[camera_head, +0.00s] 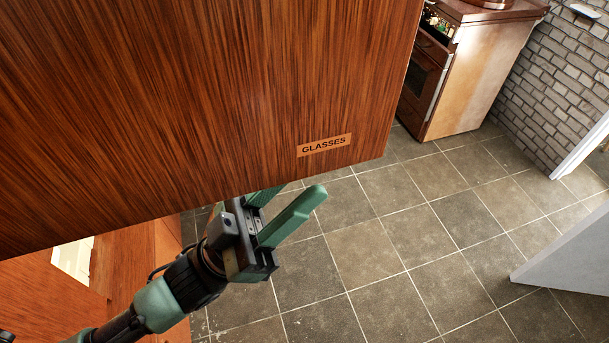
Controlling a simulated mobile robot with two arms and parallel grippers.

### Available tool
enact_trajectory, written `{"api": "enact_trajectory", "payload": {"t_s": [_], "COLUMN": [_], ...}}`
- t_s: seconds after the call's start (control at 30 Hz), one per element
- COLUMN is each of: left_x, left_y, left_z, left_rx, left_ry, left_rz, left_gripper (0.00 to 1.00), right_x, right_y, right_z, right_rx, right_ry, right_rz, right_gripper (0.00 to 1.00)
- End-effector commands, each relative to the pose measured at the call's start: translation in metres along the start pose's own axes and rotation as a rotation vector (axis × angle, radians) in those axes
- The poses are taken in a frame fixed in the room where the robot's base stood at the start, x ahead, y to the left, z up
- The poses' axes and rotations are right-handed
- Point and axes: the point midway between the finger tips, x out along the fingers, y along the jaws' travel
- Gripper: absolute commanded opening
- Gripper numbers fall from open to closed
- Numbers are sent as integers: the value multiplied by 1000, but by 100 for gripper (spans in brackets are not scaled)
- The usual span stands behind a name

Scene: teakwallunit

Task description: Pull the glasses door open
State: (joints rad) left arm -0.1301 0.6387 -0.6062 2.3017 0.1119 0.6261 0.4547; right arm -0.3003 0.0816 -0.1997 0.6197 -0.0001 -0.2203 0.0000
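The glasses door (200,110) is a large teak-brown panel across the upper left of the head view, with a label reading GLASSES near its lower right corner. It stands out over the tiled floor, with part of the wall unit (125,265) showing below and left of it. My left gripper (290,200) is just below the door's lower edge. Its green fingers are spread apart, and the far finger is partly hidden by the door. I see nothing between the fingers. I cannot tell whether they touch the door. My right gripper is not in view.
A wooden cabinet with an oven-like front (455,75) stands at the upper right. A grey brick wall (560,85) is behind it. A pale grey panel (570,260) stands at the right edge. The tiled floor (400,235) between them is clear.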

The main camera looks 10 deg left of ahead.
Motion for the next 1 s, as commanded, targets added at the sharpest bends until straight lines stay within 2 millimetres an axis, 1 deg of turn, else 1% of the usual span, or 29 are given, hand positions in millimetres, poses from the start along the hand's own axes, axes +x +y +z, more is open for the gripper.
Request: {"api": "enact_trajectory", "payload": {"t_s": [0.03, 0.2, 0.37, 0.5, 1.0], "left_x": [-13, -43, -60, -64, -64], "left_y": [0, 0, 0, 0, -1], "left_z": [4, 4, 2, 0, 2], "left_rx": [-1, -1, 0, 1, 3], "left_ry": [-5, -4, -2, -1, -4], "left_rz": [-1, 0, -1, 1, -4], "left_gripper": [38, 38, 38, 38, 38], "right_x": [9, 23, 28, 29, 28], "right_y": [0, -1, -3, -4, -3], "right_z": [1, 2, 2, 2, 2], "right_rx": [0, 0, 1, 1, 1], "right_ry": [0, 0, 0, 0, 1], "right_rz": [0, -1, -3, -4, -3], "right_gripper": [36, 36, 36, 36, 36]}}
